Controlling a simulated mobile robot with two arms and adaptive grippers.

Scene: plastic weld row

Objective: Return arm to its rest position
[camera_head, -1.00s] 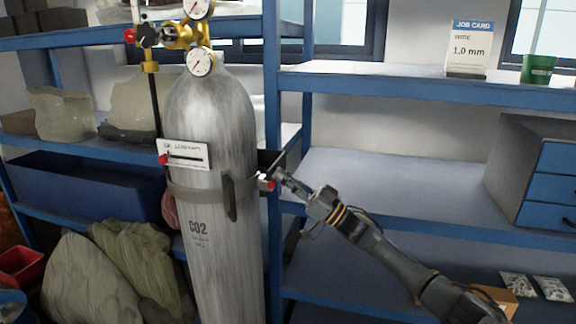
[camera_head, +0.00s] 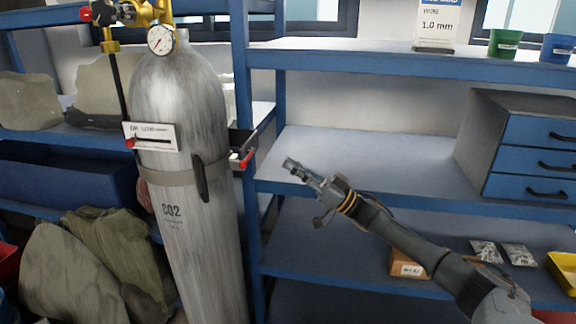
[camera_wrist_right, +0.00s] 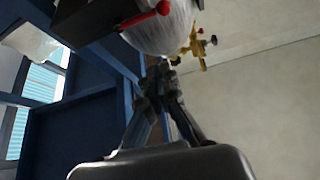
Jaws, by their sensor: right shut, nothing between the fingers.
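My right arm reaches in from the lower right in the head view. Its gripper (camera_head: 292,167) is shut and empty, in front of the blue shelf (camera_head: 330,165). It is apart from the grey CO2 cylinder (camera_head: 190,235) and to the right of it. In the right wrist view the shut fingers (camera_wrist_right: 160,75) point toward the cylinder's top and the brass regulator (camera_wrist_right: 198,45). A red-tipped lever (camera_head: 243,158) on a dark bracket stands beside the cylinder; its red end also shows in the right wrist view (camera_wrist_right: 145,15). My left gripper is out of view.
Blue shelf uprights (camera_head: 243,100) stand close behind my right gripper. A drawer cabinet (camera_head: 530,150) is at the right, with green (camera_head: 505,43) and blue (camera_head: 558,48) cups above. A cardboard box (camera_head: 408,265) lies on a lower shelf. The middle shelf is mostly bare.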

